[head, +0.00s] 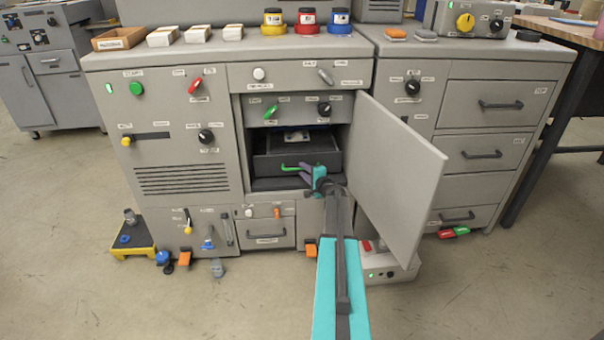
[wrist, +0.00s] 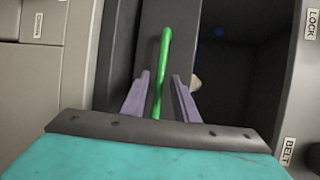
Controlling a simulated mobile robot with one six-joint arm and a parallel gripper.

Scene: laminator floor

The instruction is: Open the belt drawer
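The belt drawer is a dark grey drawer (head: 268,165) low inside the open compartment of the middle cabinet. Its green bar handle (head: 290,167) is on its front. My gripper (head: 305,171) is at the handle's right part, in front of the drawer. In the wrist view the green handle (wrist: 162,75) runs between the two purple fingers of my gripper (wrist: 161,88). Gaps show on both sides of the bar, so the fingers look open around it. A BELT label (wrist: 289,152) is at the right edge. My arm hides part of the compartment's lower right.
The compartment's grey door (head: 395,175) stands swung open, close to the right of my arm. A smaller drawer (head: 267,234) is below the compartment. A white box (head: 385,272) sits on the floor beneath the door. Floor in front is mostly clear.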

